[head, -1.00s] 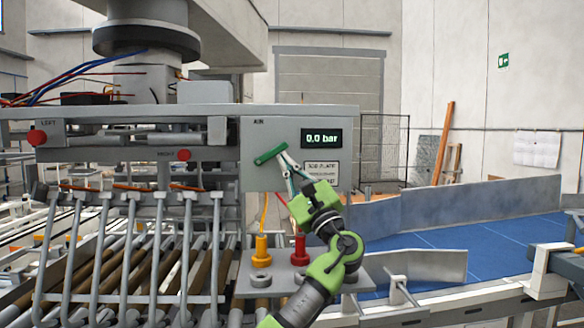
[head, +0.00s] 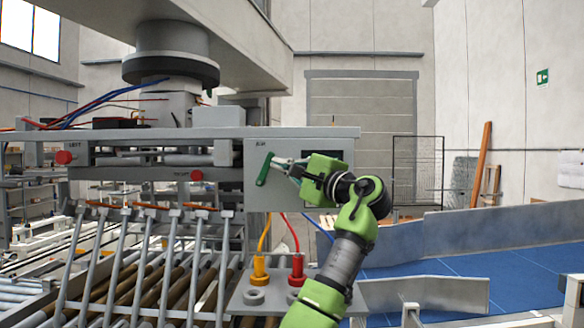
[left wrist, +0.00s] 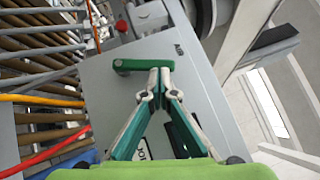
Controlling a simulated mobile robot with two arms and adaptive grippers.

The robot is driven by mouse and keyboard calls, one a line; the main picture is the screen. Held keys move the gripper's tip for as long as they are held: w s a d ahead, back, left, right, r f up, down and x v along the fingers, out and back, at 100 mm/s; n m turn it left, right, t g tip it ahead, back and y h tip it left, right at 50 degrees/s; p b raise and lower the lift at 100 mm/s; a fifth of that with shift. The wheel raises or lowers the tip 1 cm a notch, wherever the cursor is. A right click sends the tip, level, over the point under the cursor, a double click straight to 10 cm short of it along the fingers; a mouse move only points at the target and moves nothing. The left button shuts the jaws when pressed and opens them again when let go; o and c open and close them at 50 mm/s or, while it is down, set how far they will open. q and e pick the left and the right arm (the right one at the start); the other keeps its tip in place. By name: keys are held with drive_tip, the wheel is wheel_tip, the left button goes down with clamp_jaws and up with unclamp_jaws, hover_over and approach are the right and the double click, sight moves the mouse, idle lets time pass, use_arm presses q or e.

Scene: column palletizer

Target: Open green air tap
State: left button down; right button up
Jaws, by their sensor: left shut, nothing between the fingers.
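The green air tap handle (head: 263,172) is on the front of the grey air panel (head: 256,203), under its "AIR" label. In the head view the handle hangs steeply, its lower end leaning slightly left. In the left wrist view the green handle (left wrist: 140,65) lies across the panel, just beyond my fingertips. My left gripper (head: 277,163) is shut and empty, its tips at the handle's upper end; contact is unclear. The wrist view shows the closed tips (left wrist: 160,73) beside the handle's right end. My gripper mostly hides the pressure display. My right gripper is out of view.
Below the panel stand a yellow fitting (head: 260,270) and a red fitting (head: 297,269) with hoses. Rollers and metal bars fill the lower left. A blue conveyor (head: 470,255) runs right. A red button (head: 197,174) is left of the panel.

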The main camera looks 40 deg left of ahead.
use_arm(q)
drive_tip(key=shift+s+a+r+n+h+p, duration=0.3)
drive_tip(key=shift+s+a+r+n, duration=0.1)
drive_tip(key=shift+a+r, duration=0.3)
drive_tip(key=shift+s+r, duration=0.15)
drive_tip(key=shift+a, duration=0.15)
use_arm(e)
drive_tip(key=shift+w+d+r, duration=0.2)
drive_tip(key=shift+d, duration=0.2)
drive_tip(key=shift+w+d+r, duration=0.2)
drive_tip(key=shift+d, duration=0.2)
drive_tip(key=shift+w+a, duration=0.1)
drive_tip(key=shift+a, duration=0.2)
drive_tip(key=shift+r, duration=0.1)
